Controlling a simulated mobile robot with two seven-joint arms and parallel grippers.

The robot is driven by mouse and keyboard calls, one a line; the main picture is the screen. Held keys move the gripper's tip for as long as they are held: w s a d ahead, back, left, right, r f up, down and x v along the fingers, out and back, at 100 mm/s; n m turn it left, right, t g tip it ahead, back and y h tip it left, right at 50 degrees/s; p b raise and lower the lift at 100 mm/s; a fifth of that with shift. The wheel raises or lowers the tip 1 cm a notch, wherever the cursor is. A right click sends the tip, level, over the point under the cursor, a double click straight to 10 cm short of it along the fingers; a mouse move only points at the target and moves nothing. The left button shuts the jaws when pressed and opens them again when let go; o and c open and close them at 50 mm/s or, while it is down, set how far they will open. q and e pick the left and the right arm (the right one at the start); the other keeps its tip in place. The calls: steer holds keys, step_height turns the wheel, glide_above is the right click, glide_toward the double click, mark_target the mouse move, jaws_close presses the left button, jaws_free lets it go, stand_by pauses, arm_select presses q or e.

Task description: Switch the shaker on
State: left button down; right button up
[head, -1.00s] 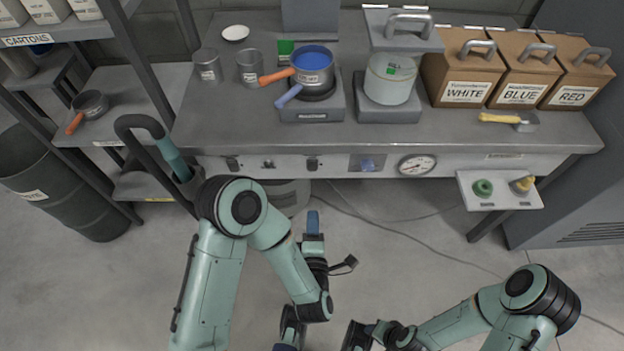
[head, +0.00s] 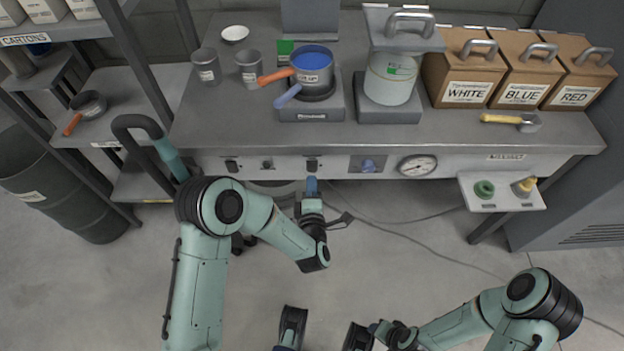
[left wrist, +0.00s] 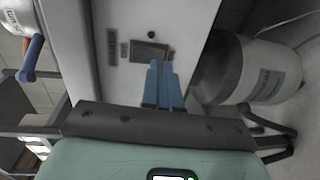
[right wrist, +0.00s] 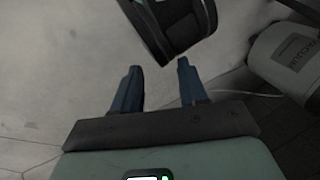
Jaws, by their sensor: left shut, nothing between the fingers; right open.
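A lidded pale can (head: 390,78) stands on a grey base (head: 388,112) under a plate with a handle; this looks like the shaker. The bench's front panel (head: 340,178) carries several dark switches, one of them (head: 312,165) below the pot's base, and a blue knob (head: 367,166). My left gripper (head: 311,184) is shut and empty, its tips just below that switch. In the left wrist view the blue fingertips (left wrist: 161,66) overlap the lower edge of a dark switch plate (left wrist: 148,52); I cannot tell whether they touch. My right gripper (right wrist: 160,80) is open and empty, low over the floor.
A blue-filled pot (head: 311,62) with projecting handles sits on a grey base left of the can. A gauge (head: 417,166) and a small side tray (head: 503,199) are to the right. Labelled boxes (head: 467,70) stand at back right. A drum (head: 50,190) stands left. Cables cross the floor.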

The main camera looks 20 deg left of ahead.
mark_target(312, 167)
arm_select(q)
steer(key=shift+x, duration=1.15)
arm_select(e)
steer(key=shift+w+d+f, duration=0.15)
steer(key=shift+w, duration=0.1)
arm_select(q)
steer(key=shift+w+f+t+b, duration=0.2)
steer(key=shift+f+t+b, duration=0.1)
steer(key=shift+b, duration=0.6)
steer(key=shift+r, duration=0.25)
arm_select(e)
steer(key=shift+w+d+f+t, duration=0.3)
steer(key=shift+w+d+f, duration=0.1)
steer(key=shift+w+f, duration=0.35)
